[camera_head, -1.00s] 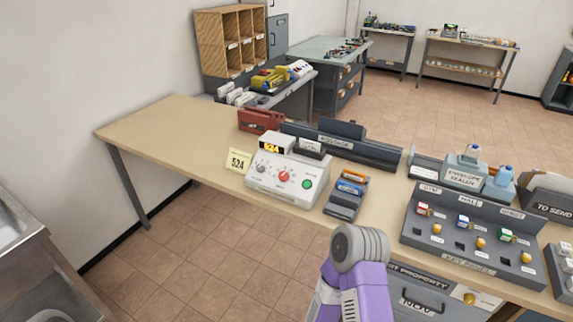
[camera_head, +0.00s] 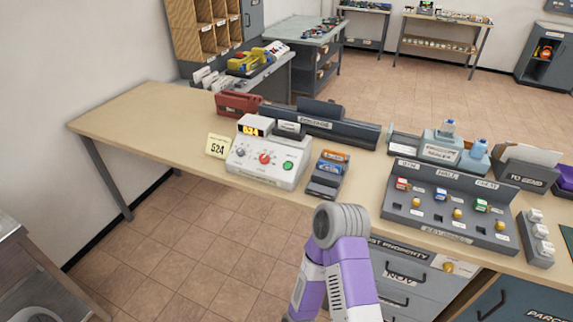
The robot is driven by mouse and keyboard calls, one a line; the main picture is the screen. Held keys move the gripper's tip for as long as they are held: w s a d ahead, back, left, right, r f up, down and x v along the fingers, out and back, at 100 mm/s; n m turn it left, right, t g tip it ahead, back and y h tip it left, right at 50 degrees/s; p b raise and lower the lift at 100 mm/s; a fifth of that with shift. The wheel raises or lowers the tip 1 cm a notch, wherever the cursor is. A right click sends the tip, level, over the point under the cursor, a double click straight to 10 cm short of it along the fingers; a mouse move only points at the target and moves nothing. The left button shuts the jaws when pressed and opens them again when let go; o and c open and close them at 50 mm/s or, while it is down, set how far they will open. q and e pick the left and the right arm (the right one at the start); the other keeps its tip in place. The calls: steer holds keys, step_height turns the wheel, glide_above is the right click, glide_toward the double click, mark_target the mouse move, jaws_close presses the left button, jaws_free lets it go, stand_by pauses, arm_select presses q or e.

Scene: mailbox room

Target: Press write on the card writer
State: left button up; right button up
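One of my arms, purple and grey, rises at the bottom centre in front of the table, below and right of the card writer. No gripper fingers show in this view.
The wooden table (camera_head: 135,120) is clear at its left end. A red device (camera_head: 238,104) and a long dark postage unit (camera_head: 325,128) stand behind the writer. A key panel (camera_head: 450,207) and an envelope sealer (camera_head: 441,148) are at right. Drawers lie below the table.

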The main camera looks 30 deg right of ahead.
steer(key=shift+c, duration=0.3)
jaws_close()
stand_by(1.6)
